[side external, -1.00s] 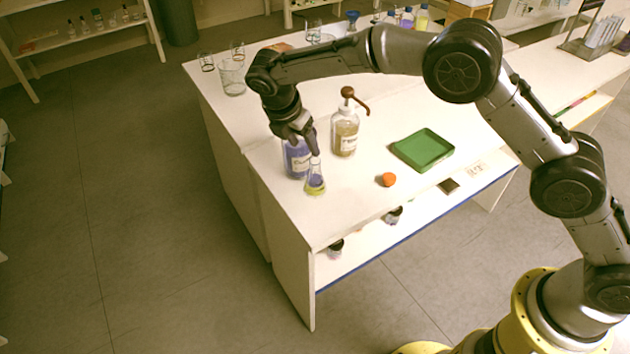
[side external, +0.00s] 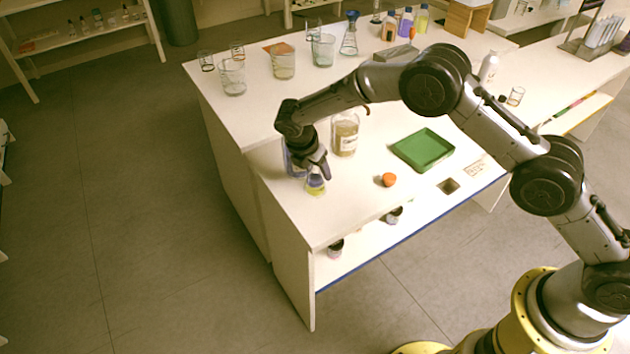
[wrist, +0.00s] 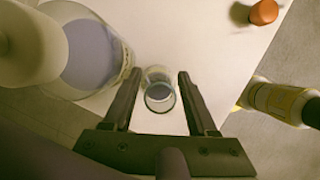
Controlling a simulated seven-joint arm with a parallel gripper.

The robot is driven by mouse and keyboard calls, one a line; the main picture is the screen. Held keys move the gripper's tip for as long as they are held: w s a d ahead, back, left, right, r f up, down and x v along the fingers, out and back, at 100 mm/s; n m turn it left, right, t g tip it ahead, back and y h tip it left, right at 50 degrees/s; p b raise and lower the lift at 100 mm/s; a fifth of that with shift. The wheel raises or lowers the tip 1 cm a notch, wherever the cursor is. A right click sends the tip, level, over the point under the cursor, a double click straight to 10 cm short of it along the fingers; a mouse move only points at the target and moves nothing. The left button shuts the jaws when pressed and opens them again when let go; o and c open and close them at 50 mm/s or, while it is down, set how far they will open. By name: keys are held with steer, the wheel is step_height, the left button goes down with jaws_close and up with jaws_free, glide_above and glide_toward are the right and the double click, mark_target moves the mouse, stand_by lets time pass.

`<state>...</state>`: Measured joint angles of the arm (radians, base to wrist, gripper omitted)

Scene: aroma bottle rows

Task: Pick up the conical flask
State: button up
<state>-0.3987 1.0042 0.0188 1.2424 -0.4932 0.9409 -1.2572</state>
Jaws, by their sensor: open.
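In the wrist view the fingers (wrist: 161,105) stand on either side of the flask with gaps showing. The upper part of the flask is hidden by the gripper in the side view.
A bottle of blue-violet liquid (wrist: 92,52) stands close to the left finger. A pump bottle (side external: 345,137) stands behind the gripper. An orange ball-like object (side external: 388,180) and a green tray (side external: 423,149) lie to the right. Bottles sit on the shelf below (side external: 335,247).

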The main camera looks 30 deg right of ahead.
steer(key=shift+f, duration=0.2)
jaws_close()
steer(key=shift+r, duration=0.1)
stand_by(0.4)
